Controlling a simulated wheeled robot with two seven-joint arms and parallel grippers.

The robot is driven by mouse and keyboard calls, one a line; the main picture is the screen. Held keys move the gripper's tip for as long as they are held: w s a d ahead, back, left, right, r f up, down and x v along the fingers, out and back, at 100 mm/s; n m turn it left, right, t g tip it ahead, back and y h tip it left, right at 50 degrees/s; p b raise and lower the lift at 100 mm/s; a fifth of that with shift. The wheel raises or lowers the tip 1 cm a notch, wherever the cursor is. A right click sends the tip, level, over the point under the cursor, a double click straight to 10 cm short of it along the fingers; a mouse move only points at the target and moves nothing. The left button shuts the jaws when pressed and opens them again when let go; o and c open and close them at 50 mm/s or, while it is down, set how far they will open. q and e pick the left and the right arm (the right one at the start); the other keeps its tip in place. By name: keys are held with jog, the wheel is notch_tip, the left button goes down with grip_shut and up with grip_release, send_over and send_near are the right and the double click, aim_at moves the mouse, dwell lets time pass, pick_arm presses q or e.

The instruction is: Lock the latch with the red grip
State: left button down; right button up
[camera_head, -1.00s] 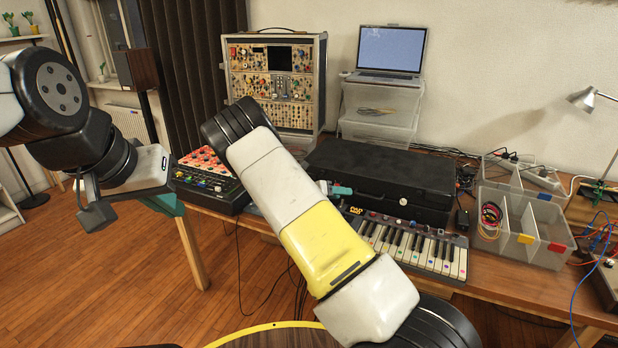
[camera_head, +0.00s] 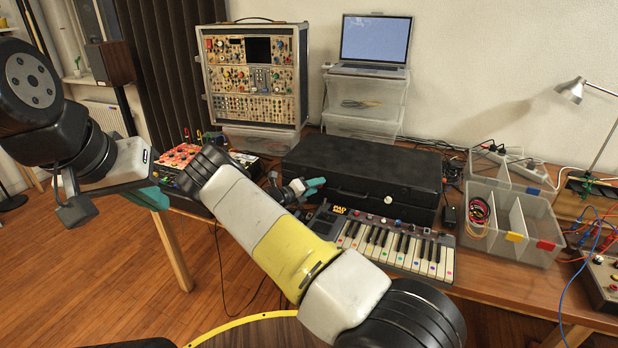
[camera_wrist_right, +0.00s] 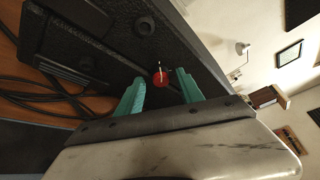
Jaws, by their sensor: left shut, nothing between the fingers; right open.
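The black case (camera_head: 360,170) lies closed on the table. The red grip (camera_wrist_right: 160,80) of a latch shows on its dark face in the right wrist view; I cannot make it out in the head view. My right gripper (camera_wrist_right: 160,76) is open, its teal fingers on either side of the red grip and apparently a little short of it. In the head view the right gripper (camera_head: 314,187) is at the left part of the case's front. A white knob (camera_head: 388,200) sits further right on that front. My left gripper (camera_head: 157,197) is shut and empty, far left of the case.
A small keyboard (camera_head: 395,246) lies in front of the case, below my right gripper. A compartment tray (camera_head: 515,240) stands to the right, a red-topped mixer (camera_head: 178,160) to the left. A synth rack (camera_head: 255,80) and a laptop (camera_head: 375,42) are behind. Cables (camera_wrist_right: 45,98) run beside the case.

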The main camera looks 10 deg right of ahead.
jog(key=shift+d, duration=0.1)
jog(key=shift+c, duration=0.4)
grip_shut()
jog(key=shift+m, duration=0.3)
jog(key=m+t+y, duration=0.1)
jog(key=m+y, duration=0.1)
jog(key=m, duration=0.1)
jog(key=m+t+y, duration=0.1)
jog(key=m+y, duration=0.2)
jog(key=m, duration=0.1)
jog(key=d+m+t+y, duration=0.1)
jog(key=m+t+y, duration=0.1)
jog(key=m+y, duration=0.1)
jog(key=shift+s+r+m, duration=0.25)
jog(key=shift+s+m, duration=0.05)
jog(key=shift+m, duration=0.2)
dwell(0.5)
